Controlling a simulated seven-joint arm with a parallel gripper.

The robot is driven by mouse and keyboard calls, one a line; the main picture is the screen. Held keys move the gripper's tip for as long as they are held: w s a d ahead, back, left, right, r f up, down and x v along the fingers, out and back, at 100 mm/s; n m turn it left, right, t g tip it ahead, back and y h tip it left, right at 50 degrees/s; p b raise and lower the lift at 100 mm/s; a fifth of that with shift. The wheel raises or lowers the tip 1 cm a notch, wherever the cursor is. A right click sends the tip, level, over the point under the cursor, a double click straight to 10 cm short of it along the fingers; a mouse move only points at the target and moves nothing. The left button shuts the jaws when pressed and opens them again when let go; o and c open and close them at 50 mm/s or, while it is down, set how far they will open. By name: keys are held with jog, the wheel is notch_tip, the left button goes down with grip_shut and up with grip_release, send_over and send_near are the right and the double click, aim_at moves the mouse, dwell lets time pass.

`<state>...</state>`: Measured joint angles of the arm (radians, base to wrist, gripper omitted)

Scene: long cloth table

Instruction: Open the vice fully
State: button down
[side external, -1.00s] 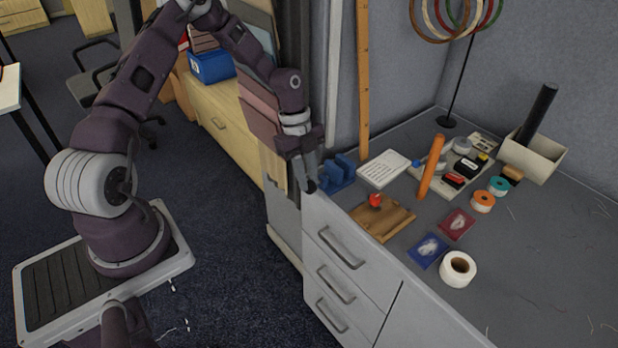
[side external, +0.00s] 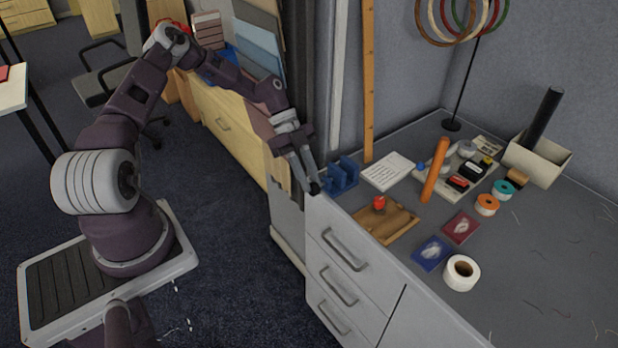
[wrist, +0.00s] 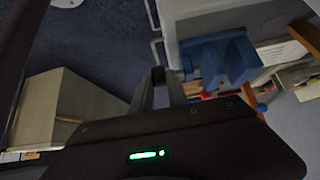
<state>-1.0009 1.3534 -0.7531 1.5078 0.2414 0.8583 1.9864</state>
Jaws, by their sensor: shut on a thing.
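The blue vice (side external: 341,176) stands at the near left corner of the grey worktop, above the drawers. In the wrist view it (wrist: 228,60) is right of my fingers, with a gap between its upright blue jaws. My gripper (side external: 314,187) is at the vice's left, outer side, fingers pointing down and to the right. In the wrist view my gripper (wrist: 168,80) is shut on a small part at the vice's side, apparently its handle. The part is mostly hidden by the dark fingertips.
A wooden board with a red knob (side external: 379,204) and a white paper (side external: 387,172) lie close to the vice. An orange cylinder (side external: 435,170) and tape rolls are farther right. Drawer handles (side external: 344,250) stick out below the worktop edge.

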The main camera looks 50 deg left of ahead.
jog(key=c, duration=1.3)
grip_release()
notch_tip(320, 180, up, 10)
